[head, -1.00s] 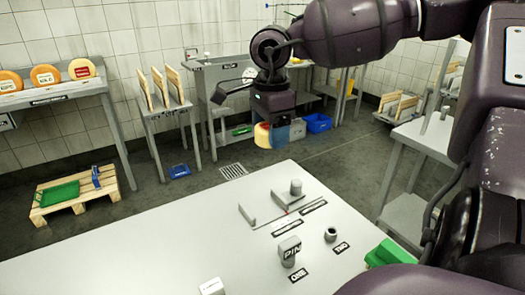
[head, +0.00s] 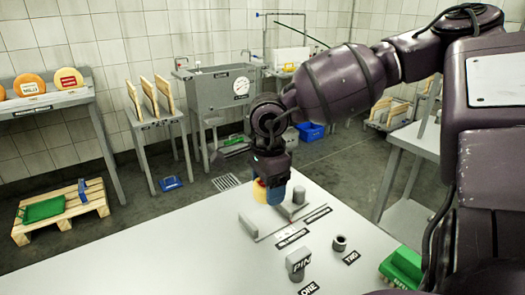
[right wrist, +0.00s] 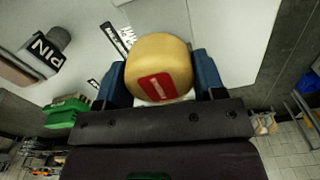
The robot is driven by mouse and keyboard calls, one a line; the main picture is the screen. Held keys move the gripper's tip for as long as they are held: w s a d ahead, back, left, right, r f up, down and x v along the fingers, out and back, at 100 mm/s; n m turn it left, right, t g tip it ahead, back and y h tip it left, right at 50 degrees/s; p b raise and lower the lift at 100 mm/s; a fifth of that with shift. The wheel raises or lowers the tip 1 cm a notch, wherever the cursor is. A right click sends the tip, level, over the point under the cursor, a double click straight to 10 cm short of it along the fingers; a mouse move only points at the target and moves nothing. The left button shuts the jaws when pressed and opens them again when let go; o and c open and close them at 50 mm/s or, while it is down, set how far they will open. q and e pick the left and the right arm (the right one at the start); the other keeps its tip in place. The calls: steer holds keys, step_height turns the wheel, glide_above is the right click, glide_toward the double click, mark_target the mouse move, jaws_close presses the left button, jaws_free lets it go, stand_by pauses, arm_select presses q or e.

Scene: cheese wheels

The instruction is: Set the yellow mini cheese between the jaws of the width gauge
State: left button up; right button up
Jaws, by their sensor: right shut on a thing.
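My right gripper (head: 270,192) is shut on the yellow mini cheese (head: 258,191), pointing down, with blue fingers on its two sides. In the right wrist view the cheese (right wrist: 157,52) shows a red label with a white bar between the fingers (right wrist: 160,80). The width gauge (head: 272,232) lies on the white table, with a low grey jaw (head: 248,226) at left and a round grey post (head: 299,195) at right. The cheese appears above and just behind the gauge in the head view; its exact height is unclear. My left gripper is out of view.
The table's left part (head: 190,255) is clear.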

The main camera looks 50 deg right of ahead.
mark_target(267, 220)
step_height(267, 220, down, 2)
steer(key=shift+f, duration=0.55)
step_height(267, 220, down, 3)
steer(key=shift+f+b, duration=0.2)
steer(key=shift+b, duration=0.6)
steer(key=shift+f, duration=0.3)
steer(key=shift+r, duration=0.15)
steer(key=o, duration=1.1)
steer(key=shift+f, duration=0.2)
steer(key=shift+c, duration=0.2)
